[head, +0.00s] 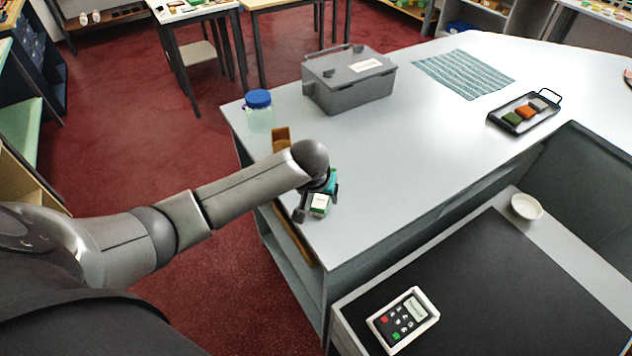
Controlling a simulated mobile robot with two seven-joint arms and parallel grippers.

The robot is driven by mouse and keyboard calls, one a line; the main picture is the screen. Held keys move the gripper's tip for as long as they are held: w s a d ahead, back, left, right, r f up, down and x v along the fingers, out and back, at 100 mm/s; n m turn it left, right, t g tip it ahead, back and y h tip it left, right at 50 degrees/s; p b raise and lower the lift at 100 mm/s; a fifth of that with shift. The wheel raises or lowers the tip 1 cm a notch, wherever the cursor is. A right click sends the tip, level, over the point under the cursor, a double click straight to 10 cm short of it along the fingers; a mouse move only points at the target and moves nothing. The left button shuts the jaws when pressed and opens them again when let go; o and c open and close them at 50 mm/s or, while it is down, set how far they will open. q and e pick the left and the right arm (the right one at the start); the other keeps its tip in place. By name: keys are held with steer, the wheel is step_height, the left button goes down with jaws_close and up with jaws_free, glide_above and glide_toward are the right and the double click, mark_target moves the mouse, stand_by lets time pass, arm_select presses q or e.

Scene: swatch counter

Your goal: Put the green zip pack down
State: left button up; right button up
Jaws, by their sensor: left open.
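My left gripper (317,199) is low over the near left end of the pale counter (400,160), pointing down, with its jaws open. A small green and white pack (320,205), which looks like the green zip pack, is at its fingertips. It seems to rest on the counter near the left edge. The hand and wrist hide part of it, and I cannot tell if a finger still touches it. My right gripper is not in view.
A brown holder (281,138), a blue-lidded jar (259,112) and a grey lidded box (348,80) stand farther back. A striped cloth (463,74) and a black tray (525,112) with coloured pieces lie right. A card terminal (403,320) and white bowl (526,207) are lower. Mid-counter is clear.

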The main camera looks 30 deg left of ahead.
arm_select(q)
steer(key=a+p+v, duration=0.1)
steer(key=v, duration=0.7)
steer(key=shift+s+d+r, duration=0.2)
steer(key=shift+d+r, duration=0.15)
steer(key=shift+d, duration=0.2)
